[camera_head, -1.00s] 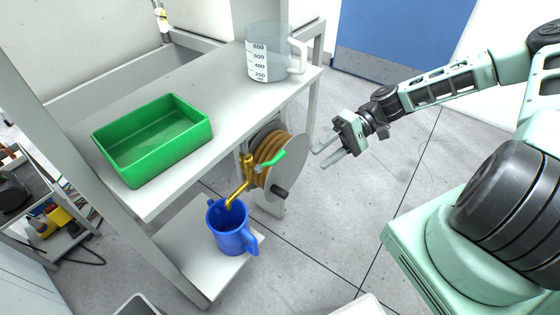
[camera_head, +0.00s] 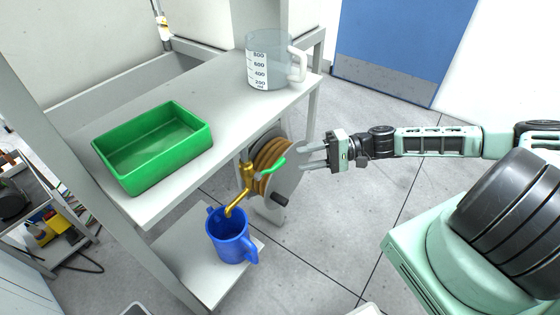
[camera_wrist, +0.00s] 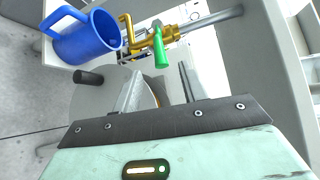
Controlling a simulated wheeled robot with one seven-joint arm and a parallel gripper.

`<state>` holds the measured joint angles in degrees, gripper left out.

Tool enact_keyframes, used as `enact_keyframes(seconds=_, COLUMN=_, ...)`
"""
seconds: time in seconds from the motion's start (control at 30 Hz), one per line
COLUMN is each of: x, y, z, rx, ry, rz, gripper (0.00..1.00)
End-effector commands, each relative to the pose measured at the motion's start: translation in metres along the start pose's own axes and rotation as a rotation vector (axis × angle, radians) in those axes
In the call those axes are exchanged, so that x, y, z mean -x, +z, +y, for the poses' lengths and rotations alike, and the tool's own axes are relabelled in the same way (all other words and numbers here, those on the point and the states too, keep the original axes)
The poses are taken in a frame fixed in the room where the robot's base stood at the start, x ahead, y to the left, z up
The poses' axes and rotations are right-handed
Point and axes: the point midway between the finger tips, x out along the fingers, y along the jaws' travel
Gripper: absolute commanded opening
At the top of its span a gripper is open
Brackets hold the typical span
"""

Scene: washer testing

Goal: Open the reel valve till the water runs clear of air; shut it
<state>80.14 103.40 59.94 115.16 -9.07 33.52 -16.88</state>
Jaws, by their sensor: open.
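The hose reel (camera_head: 270,165) hangs at the end of the bench, with brown hose on it and a grey disc facing my arm. Its brass valve and spout (camera_head: 247,178) carry a green lever (camera_head: 273,166). The lever also shows in the wrist view (camera_wrist: 161,50), beyond my fingertips. A blue jug (camera_head: 231,238) stands on the lower shelf under the spout; no water can be made out. My gripper (camera_head: 303,157) is open and empty, just right of the lever and apart from it. The wrist view shows its two fingers (camera_wrist: 158,88) pointing toward the valve.
A green tray (camera_head: 152,183) and a clear measuring jug (camera_head: 268,62) stand on the bench top (camera_head: 225,115). The reel's dark crank knob (camera_head: 280,200) sticks out below the lever. Open floor lies around my arm.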

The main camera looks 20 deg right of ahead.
Motion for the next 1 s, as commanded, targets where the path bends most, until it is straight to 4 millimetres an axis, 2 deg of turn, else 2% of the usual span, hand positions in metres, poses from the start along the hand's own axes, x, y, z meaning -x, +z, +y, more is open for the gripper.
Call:
enact_keyframes(seconds=0.03, x=-0.012, y=0.001, z=-0.002, rx=-0.001, ry=-0.003, rz=-0.005, gripper=0.42)
enact_keyframes(seconds=0.2, x=-0.044, y=0.001, z=-0.002, rx=-0.001, ry=-0.002, rz=-0.003, gripper=0.42)
enact_keyframes(seconds=0.4, x=-0.069, y=0.0, z=-0.001, rx=0.0, ry=-0.001, rz=-0.002, gripper=0.42)
enact_keyframes(seconds=0.57, x=-0.077, y=0.0, z=0.0, rx=0.0, ry=0.0, rz=0.0, gripper=0.42)
enact_keyframes(seconds=0.83, x=-0.077, y=0.0, z=0.0, rx=0.0, ry=0.0, rz=0.0, gripper=0.42)
enact_keyframes(seconds=0.9, x=-0.077, y=0.0, z=0.0, rx=-0.001, ry=0.0, rz=0.0, gripper=0.23)
enact_keyframes(seconds=1.0, x=-0.077, y=0.0, z=0.0, rx=-0.001, ry=0.0, rz=0.0, gripper=0.0)
